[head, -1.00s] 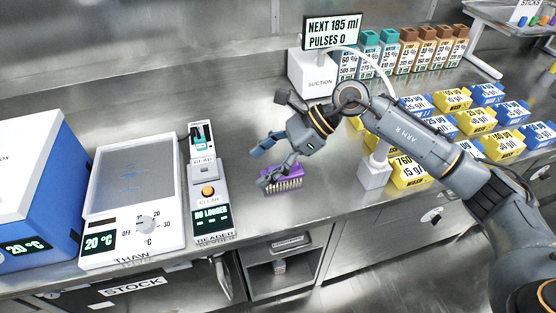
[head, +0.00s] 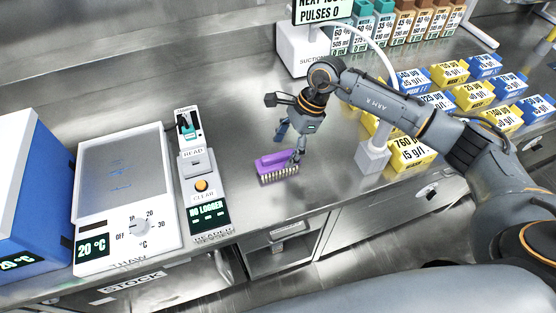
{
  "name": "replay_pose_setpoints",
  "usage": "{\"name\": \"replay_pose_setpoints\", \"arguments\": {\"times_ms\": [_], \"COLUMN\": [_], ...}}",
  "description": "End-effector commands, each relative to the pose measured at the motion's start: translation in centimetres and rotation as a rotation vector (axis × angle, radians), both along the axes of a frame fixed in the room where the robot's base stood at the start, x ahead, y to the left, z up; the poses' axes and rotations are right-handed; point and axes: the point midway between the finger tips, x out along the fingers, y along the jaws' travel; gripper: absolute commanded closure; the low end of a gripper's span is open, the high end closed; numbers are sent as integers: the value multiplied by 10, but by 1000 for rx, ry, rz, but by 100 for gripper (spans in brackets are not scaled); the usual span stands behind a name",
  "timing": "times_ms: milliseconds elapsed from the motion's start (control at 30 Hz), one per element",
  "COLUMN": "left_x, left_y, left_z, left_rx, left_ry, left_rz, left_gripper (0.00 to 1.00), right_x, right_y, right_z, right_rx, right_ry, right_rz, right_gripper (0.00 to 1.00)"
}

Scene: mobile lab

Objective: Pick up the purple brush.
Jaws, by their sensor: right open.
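The purple brush (head: 277,163) lies on the steel bench, its pale bristles along the near side. My right gripper (head: 289,146) is open and points down at the right end of the brush. One finger overlaps that end in the picture; the other finger shows behind the brush. I cannot tell whether a finger touches it. My left gripper is not in view.
A reader (head: 204,187) and a thaw plate (head: 122,180) stand left of the brush. A suction unit (head: 303,50) stands behind, its tube post (head: 373,160) to the right. Yellow and blue boxes (head: 410,153) fill the right side.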

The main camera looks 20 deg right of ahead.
Motion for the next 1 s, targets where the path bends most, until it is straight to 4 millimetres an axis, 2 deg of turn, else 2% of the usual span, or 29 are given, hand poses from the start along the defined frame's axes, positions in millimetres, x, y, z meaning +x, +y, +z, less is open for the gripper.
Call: {"name": "replay_pose_setpoints", "arguments": {"times_ms": [67, 167, 333, 600, 867, 967, 1000], "left_x": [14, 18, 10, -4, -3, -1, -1], "left_y": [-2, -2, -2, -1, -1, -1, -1], "left_z": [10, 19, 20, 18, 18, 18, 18], "left_rx": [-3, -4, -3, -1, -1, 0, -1], "left_ry": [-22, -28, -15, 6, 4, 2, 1], "left_rz": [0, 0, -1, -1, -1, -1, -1], "left_gripper": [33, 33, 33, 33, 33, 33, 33], "right_x": [0, 2, 3, 3, 3, 3, 3], "right_y": [6, 13, 19, 20, 20, 20, 20], "right_z": [-7, -21, -40, -43, -42, -42, -42], "right_rx": [2, 2, 1, 1, 1, 1, 1], "right_ry": [5, 6, 4, 1, 1, 0, 0], "right_rz": [0, 0, -1, -1, -1, -1, -1], "right_gripper": [28, 28, 28, 30, 83, 93, 93]}}
